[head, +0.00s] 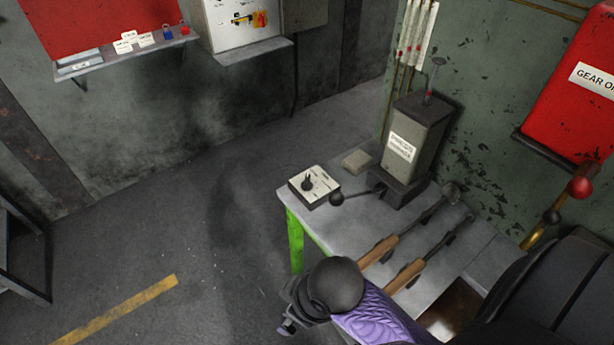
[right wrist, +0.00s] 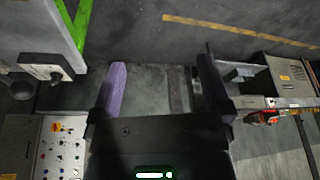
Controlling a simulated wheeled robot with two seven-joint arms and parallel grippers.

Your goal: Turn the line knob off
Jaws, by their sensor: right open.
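The knob, a small black one (head: 308,182), sits on a white-topped box (head: 325,190) at the left corner of the grey table in the head view. Its exact setting is too small to tell. The box also shows at the upper left of the right wrist view (right wrist: 40,72), beside a green table leg, with its dark knob (right wrist: 56,76). My right gripper (right wrist: 160,68) is open and empty, its fingers wide apart. In the head view my right gripper (head: 288,325) is partly hidden, in front of the table and below the box, clear of the knob. My left gripper is out of view.
The table (head: 350,235) carries wooden-handled tools (head: 380,250), a dark ball-ended lever (head: 345,197) close to the box and a grey labelled lever housing (head: 415,135). A panel of several knobs and lights (right wrist: 62,148) shows in the wrist view. Floor left of the table is clear.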

